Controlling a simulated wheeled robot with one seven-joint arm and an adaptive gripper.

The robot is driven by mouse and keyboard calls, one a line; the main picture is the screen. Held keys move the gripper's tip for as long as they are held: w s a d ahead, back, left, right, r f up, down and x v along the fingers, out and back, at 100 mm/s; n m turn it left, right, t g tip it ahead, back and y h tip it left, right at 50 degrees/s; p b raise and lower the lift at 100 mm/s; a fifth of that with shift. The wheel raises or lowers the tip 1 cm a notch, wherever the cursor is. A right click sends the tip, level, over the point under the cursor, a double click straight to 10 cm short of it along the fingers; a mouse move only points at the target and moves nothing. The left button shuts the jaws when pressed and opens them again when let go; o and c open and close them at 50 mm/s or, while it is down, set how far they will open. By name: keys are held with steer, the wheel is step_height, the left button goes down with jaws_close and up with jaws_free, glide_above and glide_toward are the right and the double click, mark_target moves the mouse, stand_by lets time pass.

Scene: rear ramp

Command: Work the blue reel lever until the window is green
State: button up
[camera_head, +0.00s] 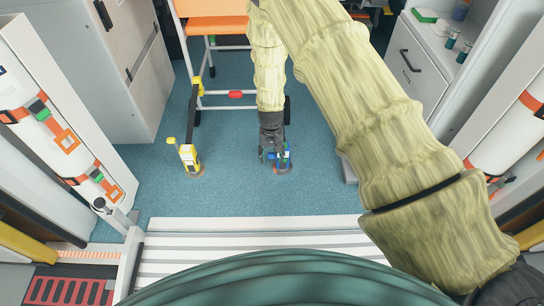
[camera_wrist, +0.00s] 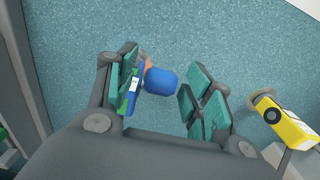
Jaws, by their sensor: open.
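The blue reel (camera_head: 285,161) stands on the floor, partly hidden behind my gripper (camera_head: 270,155) in the head view. In the wrist view, the blue reel's body (camera_wrist: 134,97) shows beside the left finger, with a white label and a green patch on it. Its rounded blue lever end (camera_wrist: 161,81) lies between the fingers of my gripper (camera_wrist: 167,88). My gripper is open, with a gap between the lever and the right finger. I cannot tell whether the left finger touches the reel. I cannot tell whether the green patch is the window.
A yellow reel (camera_head: 189,158) stands on the floor to the left; it also shows in the wrist view (camera_wrist: 287,126). An orange-seated chair (camera_head: 214,25) with a white frame stands behind. Cabinets (camera_head: 122,62) flank the blue floor (camera_head: 230,200). A ribbed ramp edge (camera_head: 250,240) lies in front.

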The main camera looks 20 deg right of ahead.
steer(key=shift+f, duration=0.25)
jaws_close()
